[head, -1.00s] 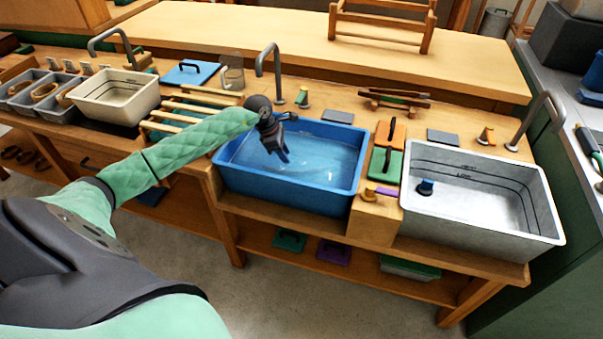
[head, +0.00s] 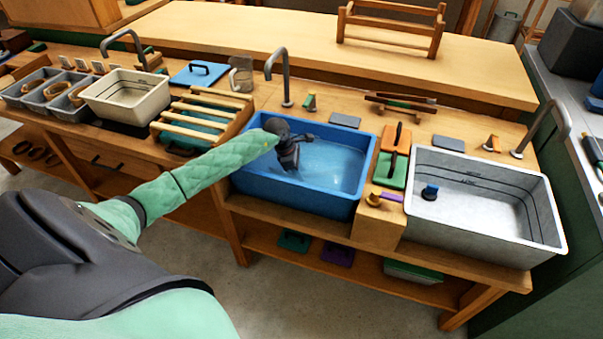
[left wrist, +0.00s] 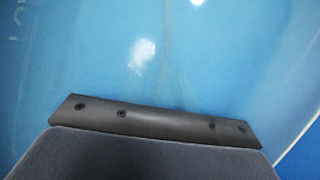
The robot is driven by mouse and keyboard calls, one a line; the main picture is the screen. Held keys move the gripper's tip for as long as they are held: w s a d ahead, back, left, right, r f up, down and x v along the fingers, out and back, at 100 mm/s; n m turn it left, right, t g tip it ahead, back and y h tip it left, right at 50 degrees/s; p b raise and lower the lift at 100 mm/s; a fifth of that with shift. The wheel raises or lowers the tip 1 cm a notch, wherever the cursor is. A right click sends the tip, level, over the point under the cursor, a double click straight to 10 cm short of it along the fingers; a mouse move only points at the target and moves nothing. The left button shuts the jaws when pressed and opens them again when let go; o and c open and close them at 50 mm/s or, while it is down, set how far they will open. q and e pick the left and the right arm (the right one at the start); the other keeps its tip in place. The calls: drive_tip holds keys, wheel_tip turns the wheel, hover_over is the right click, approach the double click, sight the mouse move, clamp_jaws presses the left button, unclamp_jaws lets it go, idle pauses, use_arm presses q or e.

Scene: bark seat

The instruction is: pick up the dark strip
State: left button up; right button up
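My left gripper (head: 291,160) reaches down inside the blue basin (head: 346,205), over or into its water. Its fingers are dark and close together in the head view; their gap does not show. In the left wrist view, a dark bar with several round dots (left wrist: 165,123) lies across a grey block at the bottom. I cannot tell whether this bar is the dark strip or part of my gripper. Blue water and basin (left wrist: 160,55) fill the rest of that view. No separate strip shows clearly in the basin. My right gripper is not in view.
A grey metal sink (head: 487,245) stands to the right and a cream basin (head: 125,112) to the left. A slatted rack (head: 205,108) sits left of the blue basin. A tap (head: 282,80) rises behind it. A small stand with brown bars (head: 400,103) is at the back.

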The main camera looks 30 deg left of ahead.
use_arm(q)
clamp_jaws()
